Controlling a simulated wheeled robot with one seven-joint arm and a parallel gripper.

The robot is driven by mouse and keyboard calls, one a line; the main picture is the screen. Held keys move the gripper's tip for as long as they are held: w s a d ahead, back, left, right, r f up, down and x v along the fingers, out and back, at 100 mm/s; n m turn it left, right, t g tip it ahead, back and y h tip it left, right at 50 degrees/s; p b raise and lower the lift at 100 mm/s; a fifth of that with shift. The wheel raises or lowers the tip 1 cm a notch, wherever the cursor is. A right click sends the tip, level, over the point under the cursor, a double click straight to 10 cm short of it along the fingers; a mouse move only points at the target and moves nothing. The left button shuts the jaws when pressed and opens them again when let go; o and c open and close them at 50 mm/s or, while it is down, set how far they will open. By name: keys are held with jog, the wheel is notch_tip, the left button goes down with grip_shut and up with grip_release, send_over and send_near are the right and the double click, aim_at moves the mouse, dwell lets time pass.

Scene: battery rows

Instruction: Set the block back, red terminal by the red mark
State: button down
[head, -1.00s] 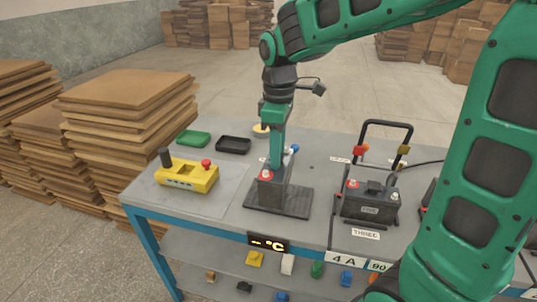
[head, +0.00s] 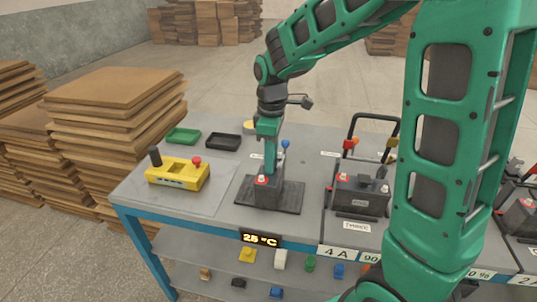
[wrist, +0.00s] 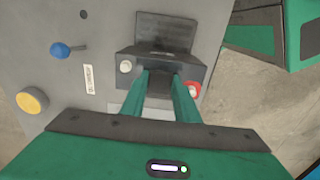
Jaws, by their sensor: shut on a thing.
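My gripper (head: 269,168) points down and is shut on a dark battery block (head: 270,195), its fingers gripping the block's top between the terminals. The block is upright at a dark base plate (head: 292,198) on the grey bench; I cannot tell whether it touches the plate. Its red terminal (head: 262,180) faces the front left in the head view. In the wrist view the red terminal (wrist: 193,89) is right of my fingers, and a pale terminal (wrist: 126,66) is left. I cannot make out a red mark near the plate.
A yellow tester (head: 178,174) sits left on the bench. Green (head: 183,136) and black (head: 224,141) trays lie behind it. Another battery (head: 360,195), with a carrying frame behind it, stands to the right above a label THREE. The lower shelf holds small coloured items.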

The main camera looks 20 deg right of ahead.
jog(key=c, duration=1.4)
grip_release()
jog(key=shift+o, duration=0.2)
notch_tip(320, 180, up, 12)
jog(key=s+d+f+m, duration=0.3)
jog(key=s+d+m, duration=0.7)
jog(key=s+d, duration=0.35)
jog(key=s+d+f+m, duration=0.1)
jog(key=s+f+m, duration=0.1)
jog(key=s, duration=0.5)
jog(key=s+d+f+m, duration=0.2)
jog(key=s+f+m, duration=0.1)
jog(key=s+m, duration=0.2)
jog(key=shift+s+d+f+m, duration=0.3)
jog(key=shift+s+f, duration=0.05)
jog(key=shift+s, duration=0.6)
